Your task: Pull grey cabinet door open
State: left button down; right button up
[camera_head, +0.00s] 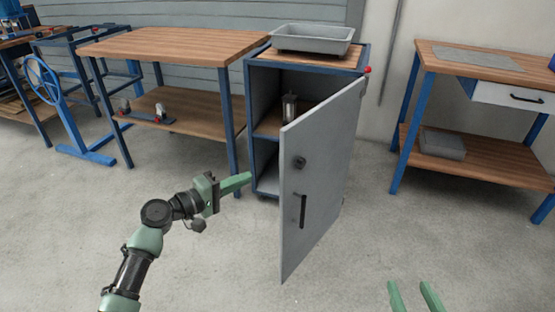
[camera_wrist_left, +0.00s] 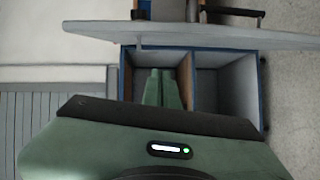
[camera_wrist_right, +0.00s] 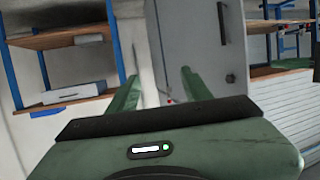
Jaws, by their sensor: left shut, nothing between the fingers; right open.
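The grey cabinet door (camera_head: 325,165) stands swung well open, with a black bar handle (camera_head: 303,211) and a round lock on its outer face. Behind it the blue-framed cabinet (camera_head: 262,120) shows its inside, with a wooden shelf and a metal cylinder (camera_head: 290,106). My left gripper (camera_head: 248,177) is shut and empty, just left of the door, in front of the cabinet's lower opening. In the left wrist view the door (camera_wrist_left: 200,36) crosses the top, and the left fingers (camera_wrist_left: 162,88) point at the cabinet. My right gripper (camera_head: 415,290) is open and empty at the bottom right, apart from the door.
A grey tray (camera_head: 312,38) sits on the cabinet top. A wooden workbench (camera_head: 175,45) stands left of the cabinet, and another bench (camera_head: 470,62) with a drawer stands right. A blue frame with a wheel (camera_head: 65,110) is at far left. The concrete floor in front is clear.

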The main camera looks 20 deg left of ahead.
pick_arm(q)
jog(key=w+d+r+h+b, duration=0.1)
jog(key=w+d+r, duration=0.1)
jog(key=w+d, duration=0.5)
jog(key=shift+d+r+n, duration=0.25)
jog(key=shift+d+n, duration=0.15)
jog(key=shift+d, duration=0.1)
pick_arm(e)
jog(key=r, duration=0.1)
jog(key=r+t, duration=0.1)
jog(key=w+r+t, duration=0.1)
jog(key=shift+a+r+y, duration=0.2)
jog(key=shift+a+y, duration=0.15)
jog(key=shift+y, duration=0.05)
